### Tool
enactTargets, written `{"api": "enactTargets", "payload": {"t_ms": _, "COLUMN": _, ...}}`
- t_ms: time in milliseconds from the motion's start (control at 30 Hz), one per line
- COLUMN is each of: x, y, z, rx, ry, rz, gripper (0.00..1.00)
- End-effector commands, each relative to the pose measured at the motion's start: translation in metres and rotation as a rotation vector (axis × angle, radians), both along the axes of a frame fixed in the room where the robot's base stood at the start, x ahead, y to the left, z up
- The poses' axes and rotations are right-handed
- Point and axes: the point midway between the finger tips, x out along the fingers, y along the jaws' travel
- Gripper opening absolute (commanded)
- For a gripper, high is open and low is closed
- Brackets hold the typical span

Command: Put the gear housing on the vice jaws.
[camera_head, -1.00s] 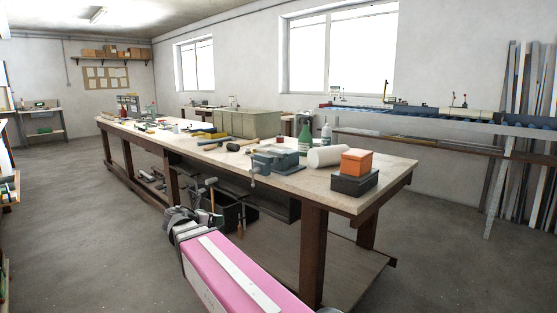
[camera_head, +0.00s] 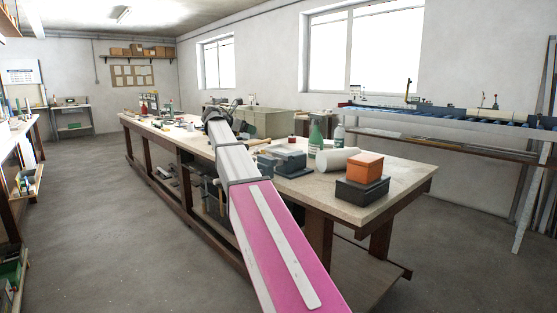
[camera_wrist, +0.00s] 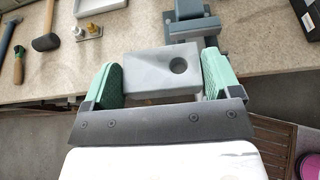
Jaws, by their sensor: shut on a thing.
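The gear housing (camera_wrist: 145,72), a light grey block with a round hole near its right end, is in my gripper (camera_wrist: 162,78) in the wrist view. The green-padded fingers are shut on its two ends. It appears over the workbench's front edge; its height is unclear. The blue-grey vice (camera_wrist: 192,28) is just beyond it, up and to the right, and the housing partly overlaps it in the picture. In the head view the vice (camera_head: 285,160) sits at the bench's front edge, right of my arm. The gripper and housing are hidden or too small there.
On the workbench (camera_head: 400,185) are a white cylinder (camera_head: 337,159), an orange box (camera_head: 366,167) on a dark box (camera_head: 362,190), and a green bottle (camera_head: 316,134). In the wrist view a mallet (camera_wrist: 46,43) and small brass parts (camera_wrist: 87,30) lie left of the housing.

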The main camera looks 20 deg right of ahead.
Motion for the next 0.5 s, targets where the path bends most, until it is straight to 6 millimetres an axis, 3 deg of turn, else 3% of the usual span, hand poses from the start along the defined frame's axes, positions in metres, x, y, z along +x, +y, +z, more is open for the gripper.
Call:
{"api": "enactTargets", "payload": {"t_ms": 133, "x": -0.002, "y": -0.014, "z": -0.002, "rx": 0.001, "ry": 0.001, "rz": -0.006, "gripper": 0.41}}
{"api": "enactTargets", "payload": {"t_ms": 500, "x": -0.02, "y": -0.082, "z": -0.044, "rx": 0.0, "ry": 0.001, "rz": -0.005, "gripper": 0.41}}
